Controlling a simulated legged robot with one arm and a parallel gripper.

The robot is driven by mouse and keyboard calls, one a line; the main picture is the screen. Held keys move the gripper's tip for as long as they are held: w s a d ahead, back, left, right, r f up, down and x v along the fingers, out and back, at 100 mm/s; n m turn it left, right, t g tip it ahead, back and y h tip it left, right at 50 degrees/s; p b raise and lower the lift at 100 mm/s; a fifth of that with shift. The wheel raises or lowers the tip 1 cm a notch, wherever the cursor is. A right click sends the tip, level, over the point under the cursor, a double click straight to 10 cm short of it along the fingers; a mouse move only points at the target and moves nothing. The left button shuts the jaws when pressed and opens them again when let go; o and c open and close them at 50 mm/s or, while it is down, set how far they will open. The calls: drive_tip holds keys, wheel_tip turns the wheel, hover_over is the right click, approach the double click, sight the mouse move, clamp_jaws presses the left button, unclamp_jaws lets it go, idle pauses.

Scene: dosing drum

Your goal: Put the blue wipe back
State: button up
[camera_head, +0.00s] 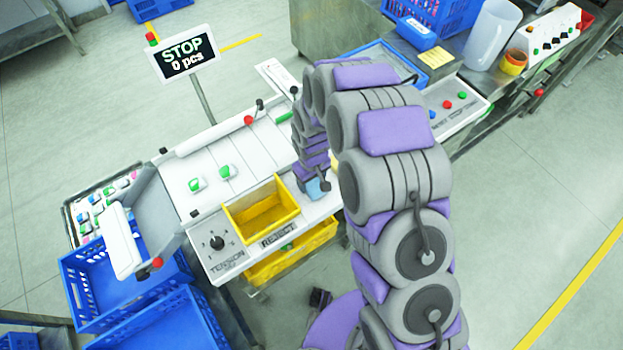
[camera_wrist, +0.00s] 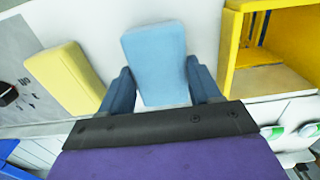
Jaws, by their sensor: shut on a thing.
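The blue wipe (camera_wrist: 153,55) is a light blue block between the two dark blue fingers of my gripper (camera_wrist: 158,84) in the wrist view. The gripper is shut on it. In the head view the blue wipe (camera_head: 315,189) shows at the end of my arm, over the white panel just right of the yellow reject bin (camera_head: 236,222). I cannot tell whether it touches the panel. A yellow wipe (camera_wrist: 66,77) lies left of the blue one in the wrist view, apart from the gripper. My arm hides much of the panel around it in the head view.
The yellow bin wall (camera_wrist: 237,50) stands close on the right in the wrist view. A tension knob (camera_head: 217,242) is at the panel's front left. Blue crates (camera_head: 120,275) stand at lower left. A sign (camera_head: 183,53) reads "STOP 0 pcs". A blue tray (camera_head: 362,53) lies behind my arm.

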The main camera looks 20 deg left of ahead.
sight(311, 182)
drive_tip(key=o, duration=1)
drive_tip(key=shift+a+f, duration=0.1)
wheel_tip(311, 182, up, 12)
drive_tip(key=p, duration=0.2)
drive_tip(key=s+d+r+m, duration=0.2)
drive_tip(key=s+d+r, duration=0.1)
drive_tip(key=d+r, duration=0.5)
drive_tip(key=s+d+r+m, duration=0.3)
drive_tip(key=s+d+r, duration=0.45)
drive_tip(key=d, duration=0.35)
drive_tip(key=s+d+r+m, duration=0.1)
drive_tip(key=s+d, duration=0.1)
drive_tip(key=s, duration=0.3)
drive_tip(key=s+d+r+m+g, duration=0.1)
drive_tip(key=s+d+r+m, duration=0.1)
drive_tip(key=s, duration=0.4)
drive_tip(key=s+d+r+m, duration=0.1)
drive_tip(key=s+d, duration=0.3)
drive_tip(key=s, duration=0.1)
drive_tip(key=shift+s+r+m+g, duration=0.15)
drive_tip(key=shift+r+m+g, duration=0.25)
